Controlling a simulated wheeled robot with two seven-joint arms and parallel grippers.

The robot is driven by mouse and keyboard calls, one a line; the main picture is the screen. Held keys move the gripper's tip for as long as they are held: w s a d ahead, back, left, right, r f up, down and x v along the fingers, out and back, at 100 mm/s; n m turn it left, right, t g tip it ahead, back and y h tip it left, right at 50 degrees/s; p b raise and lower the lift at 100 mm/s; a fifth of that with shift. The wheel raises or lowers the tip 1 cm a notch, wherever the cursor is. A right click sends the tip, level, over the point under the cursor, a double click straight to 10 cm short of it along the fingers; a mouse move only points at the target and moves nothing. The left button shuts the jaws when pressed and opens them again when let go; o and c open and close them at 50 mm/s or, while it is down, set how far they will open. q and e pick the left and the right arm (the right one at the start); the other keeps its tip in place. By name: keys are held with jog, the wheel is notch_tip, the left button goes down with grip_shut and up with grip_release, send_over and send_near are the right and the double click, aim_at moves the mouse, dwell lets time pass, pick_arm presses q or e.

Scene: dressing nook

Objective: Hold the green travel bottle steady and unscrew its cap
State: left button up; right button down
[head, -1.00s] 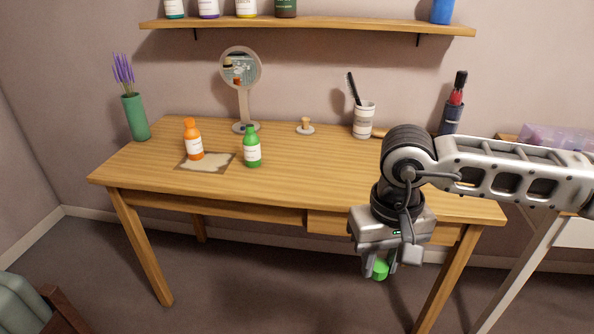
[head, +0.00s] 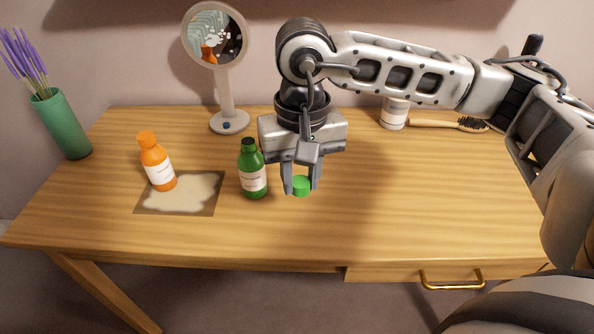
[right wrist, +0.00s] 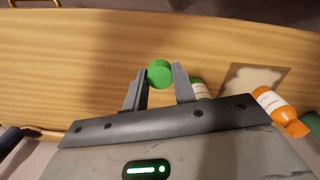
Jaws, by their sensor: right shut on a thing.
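The green travel bottle (head: 254,182) stands upright on the table, with a white label and a dark top. My right gripper (head: 301,186) is just right of it, pointing down and shut on a round green cap (head: 301,187). The cap is apart from the bottle. In the right wrist view the cap (right wrist: 159,73) sits between the two fingertips, and part of the bottle (right wrist: 201,90) shows behind the right finger. Nothing is holding the bottle. My left gripper is not in view.
An orange bottle (head: 158,168) stands on a stained mat (head: 212,206) to the left. A round mirror (head: 228,110), a green vase (head: 62,126), a white cup (head: 394,114) and a hairbrush (head: 450,124) are farther out. The table's front and right are clear.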

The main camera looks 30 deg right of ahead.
jog(key=s+d+r+m+b, duration=0.1)
jog(key=s+d+m, duration=0.2)
jog(key=w+d+f, duration=0.2)
jog(key=w, duration=0.2)
jog(key=w+d+f, duration=0.2)
jog(key=w+f, duration=0.1)
jog(key=w, duration=0.1)
jog(key=w+d+f, duration=0.2)
jog(key=w+f, duration=0.1)
jog(key=w, duration=0.1)
jog(key=shift+w+d+f, duration=0.1)
jog(key=shift+w+f, duration=0.05)
jog(key=shift+w, duration=0.05)
jog(key=shift+w+f, duration=0.15)
jog(key=shift+f, duration=0.05)
notch_tip(320, 180, down, 4)
jog(key=shift+w+d+r, duration=0.15)
jog(key=shift+r, duration=0.1)
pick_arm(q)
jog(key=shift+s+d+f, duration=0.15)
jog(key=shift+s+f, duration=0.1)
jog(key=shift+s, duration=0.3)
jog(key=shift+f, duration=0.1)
